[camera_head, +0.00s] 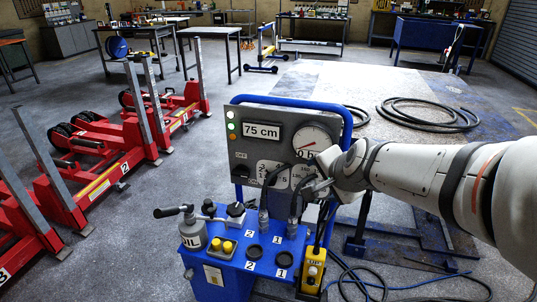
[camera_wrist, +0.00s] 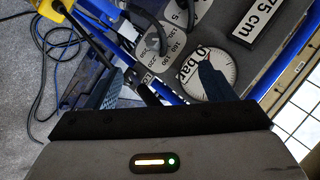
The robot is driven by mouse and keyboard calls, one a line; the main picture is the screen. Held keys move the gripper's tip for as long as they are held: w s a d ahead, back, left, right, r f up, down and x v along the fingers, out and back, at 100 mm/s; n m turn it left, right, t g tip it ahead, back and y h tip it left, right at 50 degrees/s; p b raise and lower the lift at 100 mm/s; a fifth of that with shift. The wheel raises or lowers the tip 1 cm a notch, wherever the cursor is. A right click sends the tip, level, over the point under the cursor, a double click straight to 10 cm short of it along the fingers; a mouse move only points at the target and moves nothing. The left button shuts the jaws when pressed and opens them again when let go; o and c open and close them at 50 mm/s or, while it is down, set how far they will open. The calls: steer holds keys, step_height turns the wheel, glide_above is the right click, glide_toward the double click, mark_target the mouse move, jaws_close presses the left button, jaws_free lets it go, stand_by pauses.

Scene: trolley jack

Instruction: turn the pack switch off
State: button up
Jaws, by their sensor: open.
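The pack (camera_head: 218,270) is a blue unit with an upright grey panel (camera_head: 262,112). A dark switch (camera_head: 240,172) sits at the panel's lower left, under the lettering "OFF"; its exact setting is too small to read. A green lamp (camera_head: 231,126) shows at the panel's upper left. My gripper (camera_head: 312,188) is in front of the panel's lower right, to the right of the switch and apart from it. In the wrist view my gripper (camera_wrist: 160,84) has its blue fingers spread with nothing held between them. The switch does not show in the wrist view.
The panel carries a "75 cm" display (camera_head: 262,131) and a round gauge (camera_head: 312,141). Black hoses (camera_head: 266,190) rise before the panel near my gripper. A yellow pendant (camera_head: 312,270) hangs at the right front. Red jacks (camera_head: 95,165) stand left; floor between is clear.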

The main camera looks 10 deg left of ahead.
steer(key=shift+o, duration=0.2)
steer(key=w+a+f+m+t+b, duration=0.2)
steer(key=w+a+m, duration=0.3)
steer(key=a, duration=0.3)
steer(key=w+a+f+m+t+y+b, duration=0.1)
steer(key=w+a+f+m+t+b, duration=0.2)
steer(key=w+a+f+m+b, duration=0.1)
steer(key=w+a+m+b, duration=0.1)
steer(key=a+m, duration=0.1)
steer(key=a, duration=0.1)
steer(key=shift+w+a, duration=0.35)
steer(key=m+t+h+b, duration=0.55)
steer(key=m+b, duration=0.25)
steer(key=m, duration=0.9)
glide_toward(239, 174)
steer(key=w, duration=0.1)
steer(key=shift+g+h, duration=0.25)
steer(key=shift+g, duration=0.2)
steer(key=w, duration=0.5)
steer(key=w+r, duration=0.1)
steer(key=w, duration=0.1)
steer(key=shift+w+d, duration=0.15)
steer(key=shift+w, duration=0.1)
steer(key=shift+c, duration=0.6)
